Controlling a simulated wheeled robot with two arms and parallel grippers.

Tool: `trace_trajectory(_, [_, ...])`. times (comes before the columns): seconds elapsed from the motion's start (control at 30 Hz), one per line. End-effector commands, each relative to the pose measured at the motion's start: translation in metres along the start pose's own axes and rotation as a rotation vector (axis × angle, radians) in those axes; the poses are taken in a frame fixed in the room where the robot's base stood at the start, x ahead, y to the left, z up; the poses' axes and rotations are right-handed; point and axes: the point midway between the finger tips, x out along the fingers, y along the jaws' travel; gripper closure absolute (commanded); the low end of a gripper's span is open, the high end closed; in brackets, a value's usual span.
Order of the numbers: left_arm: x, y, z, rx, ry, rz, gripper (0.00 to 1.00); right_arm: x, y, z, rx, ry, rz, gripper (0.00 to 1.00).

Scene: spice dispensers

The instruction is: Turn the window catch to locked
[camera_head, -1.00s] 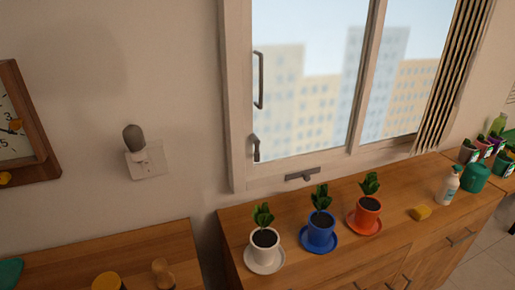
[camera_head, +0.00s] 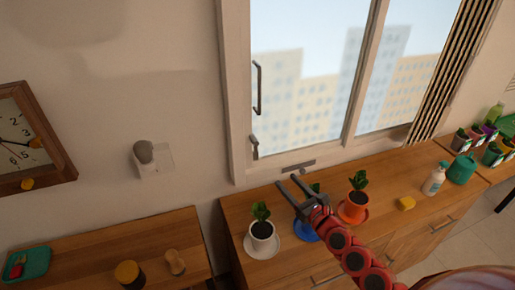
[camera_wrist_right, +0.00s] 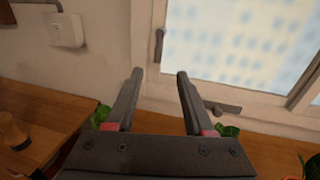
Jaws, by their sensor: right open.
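The window (camera_head: 300,90) has a white frame. A small dark catch bar (camera_head: 298,166) lies roughly level on its bottom rail; it also shows in the right wrist view (camera_wrist_right: 222,108), just right of the fingers. A small dark lever (camera_head: 254,145) hangs down on the left frame, below a long handle (camera_head: 257,88). Which of these is the task's catch, I cannot tell for sure. My right gripper (camera_head: 287,181) is open and empty, in front of and below the catch bar, apart from it. It also shows in the wrist view (camera_wrist_right: 160,72). My left gripper is not in view.
A white pot (camera_head: 262,229) and an orange pot (camera_head: 355,205) stand on the wooden cabinet; my right arm partly hides a blue pot (camera_head: 304,232) between them.

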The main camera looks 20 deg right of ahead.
Motion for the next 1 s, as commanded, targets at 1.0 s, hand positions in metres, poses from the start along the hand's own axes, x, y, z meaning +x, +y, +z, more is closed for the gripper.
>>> trace_trajectory(1.0, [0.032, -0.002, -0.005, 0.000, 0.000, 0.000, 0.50, 0.162, 0.002, -0.002, 0.012, 0.003, 0.002, 0.47])
